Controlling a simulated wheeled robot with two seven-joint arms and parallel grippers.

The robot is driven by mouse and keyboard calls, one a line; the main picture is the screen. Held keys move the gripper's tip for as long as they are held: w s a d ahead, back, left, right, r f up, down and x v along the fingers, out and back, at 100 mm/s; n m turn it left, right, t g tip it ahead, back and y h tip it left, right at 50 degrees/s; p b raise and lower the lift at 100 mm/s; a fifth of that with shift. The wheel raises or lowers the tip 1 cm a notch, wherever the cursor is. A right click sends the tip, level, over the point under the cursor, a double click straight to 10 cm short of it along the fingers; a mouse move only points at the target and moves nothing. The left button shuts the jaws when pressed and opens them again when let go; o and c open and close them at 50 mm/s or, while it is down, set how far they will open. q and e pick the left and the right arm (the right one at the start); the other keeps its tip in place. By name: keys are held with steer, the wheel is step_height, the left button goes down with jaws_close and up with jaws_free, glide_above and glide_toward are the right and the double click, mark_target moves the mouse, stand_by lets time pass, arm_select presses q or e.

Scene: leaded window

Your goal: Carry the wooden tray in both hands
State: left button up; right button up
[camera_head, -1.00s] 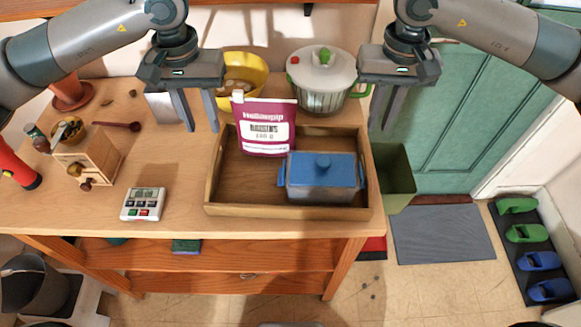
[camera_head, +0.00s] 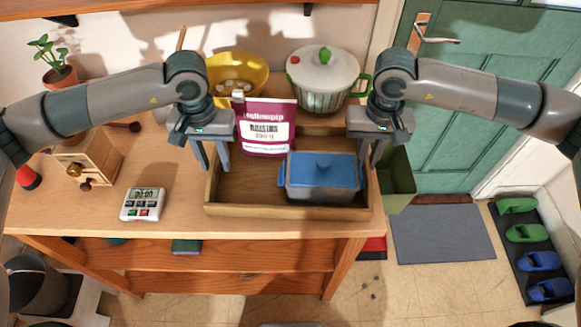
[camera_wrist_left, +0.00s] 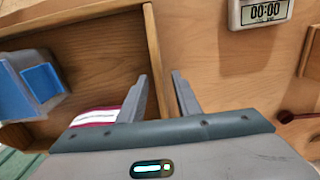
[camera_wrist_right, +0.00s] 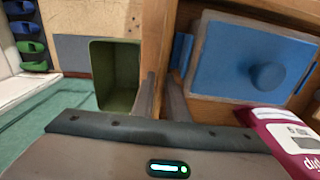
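The wooden tray (camera_head: 263,211) stands on the table and holds a blue lidded dish (camera_head: 322,177) at the right and a maroon packet (camera_head: 265,127) at the back left. My left gripper (camera_head: 216,167) is at the tray's left wall, open, and in the left wrist view its fingers (camera_wrist_left: 160,95) stand on either side of that wall with a gap. My right gripper (camera_head: 371,160) is at the right wall. In the right wrist view its fingers (camera_wrist_right: 162,95) straddle that wall (camera_wrist_right: 166,50), open, with little room.
A yellow bowl (camera_head: 235,75) and a white-lidded pot (camera_head: 324,78) stand behind the tray. A timer (camera_head: 143,204) and a wooden grinder box (camera_head: 90,159) are to the left. A green bin (camera_head: 397,180) is just right of the table.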

arm_select(q)
steer(key=shift+f, duration=0.1)
steer(key=shift+c, duration=0.5)
jaws_close()
stand_by(1.1)
